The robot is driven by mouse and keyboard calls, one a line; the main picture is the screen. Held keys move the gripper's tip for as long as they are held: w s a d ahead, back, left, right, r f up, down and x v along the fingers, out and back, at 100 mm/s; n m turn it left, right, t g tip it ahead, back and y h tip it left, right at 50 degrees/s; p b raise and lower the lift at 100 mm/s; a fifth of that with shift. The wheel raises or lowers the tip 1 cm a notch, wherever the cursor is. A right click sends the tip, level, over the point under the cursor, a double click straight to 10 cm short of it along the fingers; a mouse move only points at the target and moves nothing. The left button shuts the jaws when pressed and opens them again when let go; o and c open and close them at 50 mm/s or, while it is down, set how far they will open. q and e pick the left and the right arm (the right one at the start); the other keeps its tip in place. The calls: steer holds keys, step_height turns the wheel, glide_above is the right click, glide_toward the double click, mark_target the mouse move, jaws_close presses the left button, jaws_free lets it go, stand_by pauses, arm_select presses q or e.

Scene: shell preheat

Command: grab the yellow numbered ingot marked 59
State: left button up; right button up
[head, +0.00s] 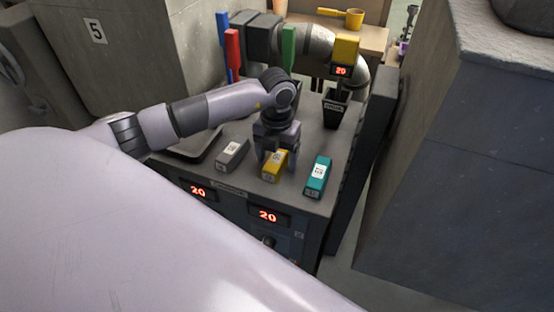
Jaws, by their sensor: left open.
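The yellow ingot (271,174) lies on the grey machine top near its front edge, with a white label on it; the number is too small to read surely. My left gripper (276,153) points down right over the far end of the yellow ingot. It is open, with its fingers around or just above that end; I cannot tell if they touch it. A grey ingot (233,154) lies to the left and a teal ingot (318,177) to the right, each with a white label. My right gripper is not in view.
Red digital displays reading 20 (268,216) are on the machine's front. A black holder (335,110) stands behind, near a yellow block (345,48). Blue, red and green upright pieces stand at the back. A large grey block (460,170) rises on the right.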

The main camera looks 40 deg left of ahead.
arm_select(q)
jaws_close()
steer(key=shift+r, duration=0.15)
